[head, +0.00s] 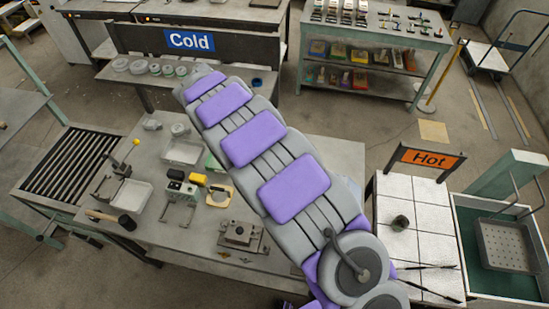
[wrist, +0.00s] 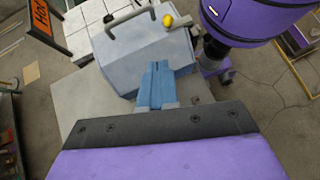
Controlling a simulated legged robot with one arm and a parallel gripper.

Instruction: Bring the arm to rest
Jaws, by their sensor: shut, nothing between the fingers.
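My gripper (wrist: 157,68) shows in the wrist view as two blue fingers pressed together, with nothing between them. It is in front of a grey-blue boxy body with a yellow knob (wrist: 168,20); whether they touch I cannot tell. In the head view my purple and grey arm runs from the lower right up across the middle workbench (head: 340,150). My fingers cannot be made out there.
The "Hot" sign (head: 428,158) stands over a white tiled table (head: 420,215) holding a small dark cup (head: 400,222). A basket (head: 508,245) is at right. The "Cold" sign (head: 190,41) and bench are behind. A hammer (head: 112,219) lies on the workbench. Open floor lies between benches.

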